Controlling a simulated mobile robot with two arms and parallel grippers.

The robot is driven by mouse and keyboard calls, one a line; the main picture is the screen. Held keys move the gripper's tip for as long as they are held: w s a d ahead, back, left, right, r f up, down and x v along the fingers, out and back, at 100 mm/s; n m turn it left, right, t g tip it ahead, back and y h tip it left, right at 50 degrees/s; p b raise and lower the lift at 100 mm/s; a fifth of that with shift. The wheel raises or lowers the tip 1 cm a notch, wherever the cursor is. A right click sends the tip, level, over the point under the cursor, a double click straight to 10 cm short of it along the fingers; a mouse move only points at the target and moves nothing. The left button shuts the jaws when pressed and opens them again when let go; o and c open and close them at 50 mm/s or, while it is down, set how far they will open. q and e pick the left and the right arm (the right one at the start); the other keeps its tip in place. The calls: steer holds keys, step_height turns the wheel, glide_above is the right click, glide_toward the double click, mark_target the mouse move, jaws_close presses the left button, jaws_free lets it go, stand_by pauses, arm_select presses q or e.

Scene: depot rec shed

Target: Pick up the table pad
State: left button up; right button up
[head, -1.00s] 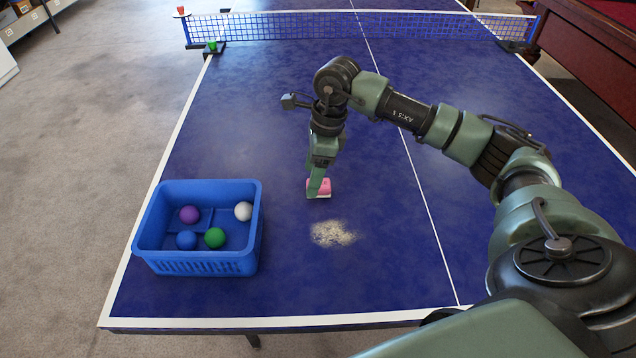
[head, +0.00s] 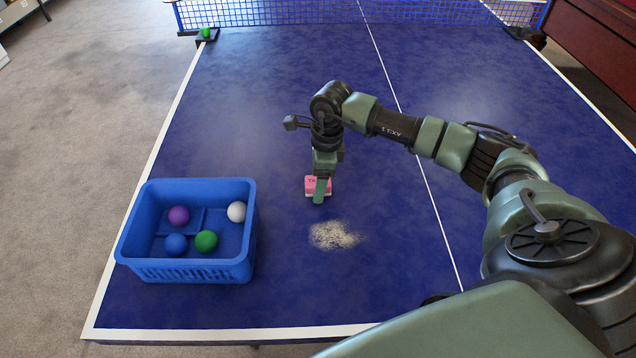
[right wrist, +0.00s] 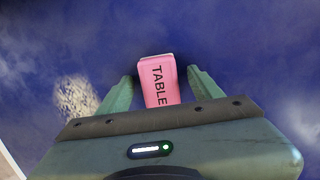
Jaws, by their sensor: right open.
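The table pad is a small pink block with a pale underside and dark lettering. In the head view the table pad (head: 312,184) lies on the blue table, partly hidden by my right gripper (head: 319,198). In the right wrist view the pad (right wrist: 158,80) reads "TABLE" and sits between the two fingers of my right gripper (right wrist: 162,90). The fingers are open, one on each side of the pad, with gaps showing. The pad's near end is hidden by the gripper body. My left gripper is not in view.
A blue basket (head: 135,255) with several coloured balls stands on the table (head: 250,100) at the left. A pale powdery patch (head: 334,235) lies just in front of the pad. The net (head: 290,12) crosses the far end.

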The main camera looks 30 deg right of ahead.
jaws_close()
steer(key=shift+r, duration=0.15)
step_height(320, 180, up, 20)
steer(key=b, duration=0.1)
stand_by(0.5)
